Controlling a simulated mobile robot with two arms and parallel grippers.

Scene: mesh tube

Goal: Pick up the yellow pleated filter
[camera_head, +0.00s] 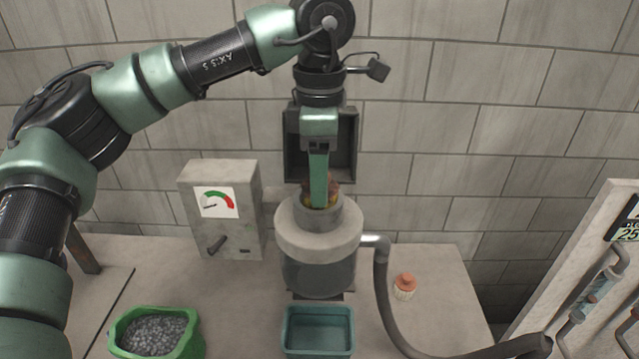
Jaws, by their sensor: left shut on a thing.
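My left gripper (320,195) reaches straight down from above into the open top of the grey round housing (318,240). It is shut on a small piece with a reddish-brown top (334,187) and a yellowish edge, which looks like the yellow pleated filter. The gripper hides much of this piece, and its lower part is inside the housing's collar. I cannot tell whether it is seated or lifted. A second small filter (404,287), with an orange cap and pale pleated body, stands upright on the table to the right. My right gripper is not in view.
A gauge box (222,225) with a lever stands left of the housing. A grey hose (382,290) runs from the housing's right side to the lower right. A green tub of grey pellets (155,335) and a teal tray (318,330) are in front. A panel stands at the right.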

